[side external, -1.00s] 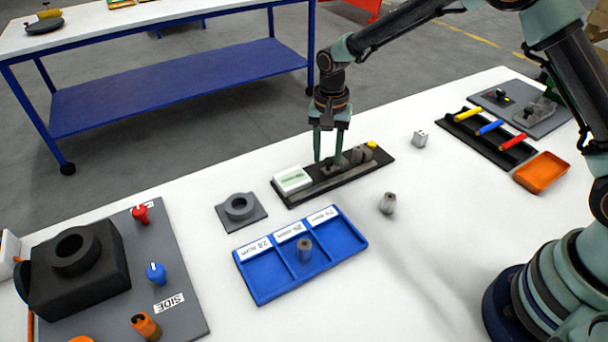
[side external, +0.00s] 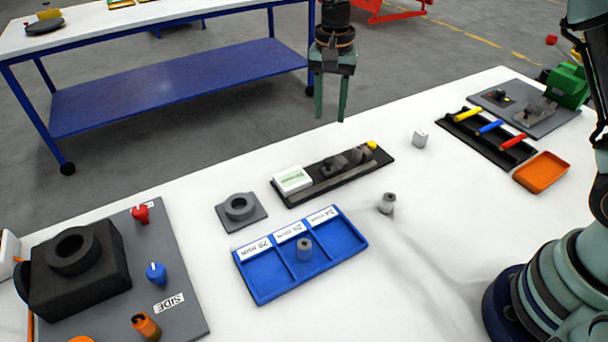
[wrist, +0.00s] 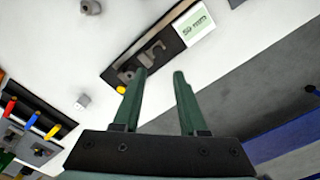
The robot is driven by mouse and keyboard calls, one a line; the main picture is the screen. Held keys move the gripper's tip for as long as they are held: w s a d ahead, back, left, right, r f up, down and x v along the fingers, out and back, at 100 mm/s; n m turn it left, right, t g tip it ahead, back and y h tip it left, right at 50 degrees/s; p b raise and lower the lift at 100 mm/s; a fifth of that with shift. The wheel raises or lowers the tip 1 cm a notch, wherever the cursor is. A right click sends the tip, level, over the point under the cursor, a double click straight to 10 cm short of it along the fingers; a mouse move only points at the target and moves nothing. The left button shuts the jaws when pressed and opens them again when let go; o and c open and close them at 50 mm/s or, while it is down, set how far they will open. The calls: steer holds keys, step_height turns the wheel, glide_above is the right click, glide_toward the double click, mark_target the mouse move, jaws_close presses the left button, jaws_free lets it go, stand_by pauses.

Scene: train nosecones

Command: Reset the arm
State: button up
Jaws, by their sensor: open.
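My gripper (side external: 330,119) is open and empty. In the side view it hangs well above the far edge of the white table, fingers pointing down. In the wrist view its two green fingers (wrist: 163,75) are apart with nothing between them. Below it, apart from the fingers, lies a black gauge tray (side external: 330,186) with grey parts, a yellow knob and a white display; the tray also shows in the wrist view (wrist: 125,60).
A blue three-compartment tray (side external: 270,286) holds one grey nosecone (side external: 304,249) in its middle compartment. Another grey nosecone (side external: 387,203) stands on the bare tabletop. A grey ring block (side external: 240,208), a black fixture (side external: 75,280) and an orange tray (side external: 541,172) are also on the table.

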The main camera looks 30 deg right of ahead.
steer(key=s+d+r+n+t, duration=0.2)
steer(key=s+d+r+n, duration=0.2)
steer(key=s, duration=0.5)
steer(key=s+d+r+n+t, duration=0.3)
steer(key=s+d+r+n, duration=0.2)
steer(key=s, duration=0.5)
steer(key=shift+d+t, duration=0.3)
steer(key=shift+d, duration=0.55)
